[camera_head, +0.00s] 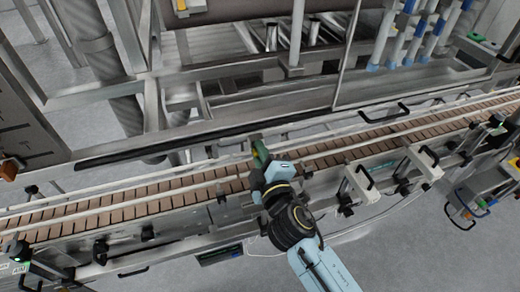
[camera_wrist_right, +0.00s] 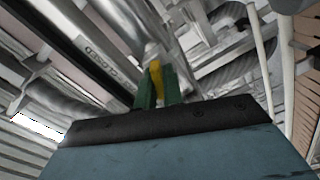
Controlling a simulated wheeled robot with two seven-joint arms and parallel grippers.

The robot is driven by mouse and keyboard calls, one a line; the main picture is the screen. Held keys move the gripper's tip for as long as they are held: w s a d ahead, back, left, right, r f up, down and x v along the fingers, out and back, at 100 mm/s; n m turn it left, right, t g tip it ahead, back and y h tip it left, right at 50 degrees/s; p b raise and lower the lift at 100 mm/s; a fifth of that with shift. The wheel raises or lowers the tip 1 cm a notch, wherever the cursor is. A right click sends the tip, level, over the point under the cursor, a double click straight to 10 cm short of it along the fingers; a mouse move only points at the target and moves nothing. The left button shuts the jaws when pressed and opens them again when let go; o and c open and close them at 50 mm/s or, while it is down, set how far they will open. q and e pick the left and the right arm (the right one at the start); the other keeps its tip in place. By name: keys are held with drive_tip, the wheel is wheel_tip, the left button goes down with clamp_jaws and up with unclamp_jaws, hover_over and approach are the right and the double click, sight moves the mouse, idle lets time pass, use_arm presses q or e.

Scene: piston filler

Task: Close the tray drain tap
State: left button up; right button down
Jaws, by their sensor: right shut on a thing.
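My right gripper (camera_head: 260,153) reaches across the conveyor to the lower edge of the machine's tray. In the right wrist view its green fingers (camera_wrist_right: 157,92) are closed on a narrow yellow piece, which looks like the tap handle (camera_wrist_right: 155,72). The word "CLOSED" (camera_wrist_right: 100,62) is printed on a pale strip up and to the left of the fingers. The tap's body is mostly hidden behind the fingers, so I cannot tell how far the handle is turned. My left gripper is not in view.
The conveyor (camera_head: 120,205) with brown slats and pale guide rails runs under my right arm. A dark bar (camera_head: 120,156) lies along the machine's front edge. White brackets with black handles (camera_head: 364,184) stand on the conveyor's near side, right of my arm.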

drive_tip(key=n, duration=0.4)
drive_tip(key=shift+n+p, duration=0.3)
drive_tip(key=shift+p, duration=0.05)
drive_tip(key=shift+f, duration=0.1)
idle(0.3)
drive_tip(key=c, duration=1.5)
unclamp_jaws()
drive_tip(key=shift+b+v, duration=1.1)
drive_tip(key=shift+v, duration=5.65)
